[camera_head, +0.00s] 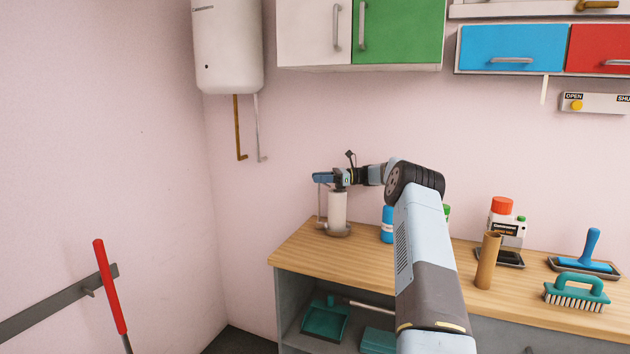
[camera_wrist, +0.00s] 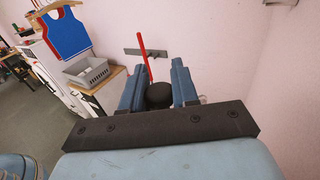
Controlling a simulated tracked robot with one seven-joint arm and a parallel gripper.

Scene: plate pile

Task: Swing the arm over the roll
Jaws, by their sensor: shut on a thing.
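The white roll (camera_head: 337,211) stands upright on a holder with a round base (camera_head: 337,230), at the left end of the wooden counter. A thin upright holder arm (camera_head: 319,204) stands just left of the roll. My gripper (camera_head: 322,178) is above the roll, near the top of this arm. In the wrist view my gripper (camera_wrist: 158,82) has a round black knob (camera_wrist: 158,95) between its two blue fingers. The knob seems to belong to the holder arm; the roll is hidden in that view.
A blue can (camera_head: 387,224) stands right of the roll, partly behind my arm. A cardboard tube (camera_head: 487,261), a red-capped bottle (camera_head: 502,218) and a teal brush (camera_head: 577,290) are further right on the counter (camera_head: 300,245). A wall cabinet (camera_head: 400,32) hangs above.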

